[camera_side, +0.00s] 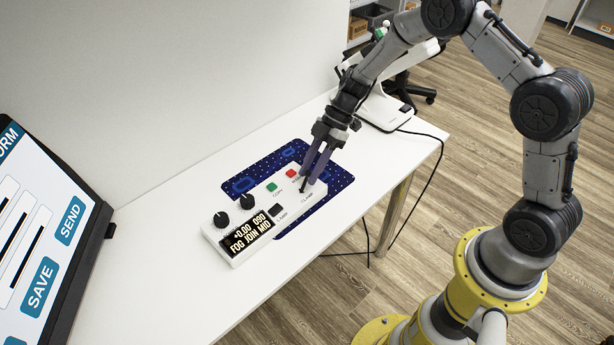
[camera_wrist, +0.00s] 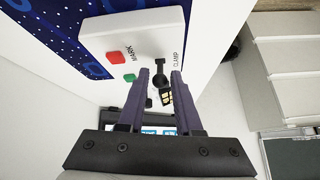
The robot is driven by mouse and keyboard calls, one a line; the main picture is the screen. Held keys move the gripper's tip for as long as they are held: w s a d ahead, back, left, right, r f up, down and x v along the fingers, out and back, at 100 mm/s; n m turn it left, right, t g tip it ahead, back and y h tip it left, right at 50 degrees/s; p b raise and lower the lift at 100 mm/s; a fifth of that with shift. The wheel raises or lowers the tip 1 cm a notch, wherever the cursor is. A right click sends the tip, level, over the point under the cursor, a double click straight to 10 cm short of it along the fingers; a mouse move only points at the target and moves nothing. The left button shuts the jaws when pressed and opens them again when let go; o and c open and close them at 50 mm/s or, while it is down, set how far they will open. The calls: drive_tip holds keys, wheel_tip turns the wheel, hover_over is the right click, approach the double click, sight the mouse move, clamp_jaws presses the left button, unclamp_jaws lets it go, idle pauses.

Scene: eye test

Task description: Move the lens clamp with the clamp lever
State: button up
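The clamp lever (camera_side: 304,186) is a small black lever at the right end of a white control box (camera_side: 213,232), beside a label that seems to read CLAMP. In the wrist view the lever (camera_wrist: 159,70) has a round black end and stands between my fingertips. My gripper (camera_side: 313,168) points down over that end of the box. In the wrist view my gripper (camera_wrist: 161,76) has its two dark fingers apart, one on each side of the lever, with a narrow gap visible. I cannot make out a lens clamp in either view.
The box has black knobs (camera_side: 247,202), a green button (camera_side: 272,187), a red button (camera_side: 292,173) and a lit display (camera_side: 250,235). It sits partly on a blue patterned mat (camera_side: 326,188). A white instrument (camera_side: 385,110) stands at the table's far end. A large screen (camera_side: 40,235) is at left.

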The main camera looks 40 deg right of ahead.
drive_tip(key=v, duration=1.1)
drive_tip(key=shift+r, duration=0.2)
drive_tip(key=shift+d, duration=0.1)
drive_tip(key=s+a+r+t+h, duration=0.1)
drive_tip(key=s+a+r, duration=0.3)
drive_tip(key=r, duration=0.5)
drive_tip(key=s+a+r+t+h, duration=0.1)
drive_tip(key=s+r+t+h, duration=0.1)
drive_tip(key=s+r, duration=0.55)
drive_tip(key=s+r+m+t+h, duration=0.1)
drive_tip(key=s+r+m+h, duration=0.2)
drive_tip(key=s, duration=0.5)
drive_tip(key=s+d+f+m+t+h, duration=0.1)
drive_tip(key=s+d+f+m, duration=0.3)
drive_tip(key=s+m, duration=0.4)
drive_tip(key=m, duration=0.4)
drive_tip(key=shift+d+f+m, duration=0.25)
drive_tip(key=shift+d+m, duration=0.1)
drive_tip(key=shift+m, duration=0.05)
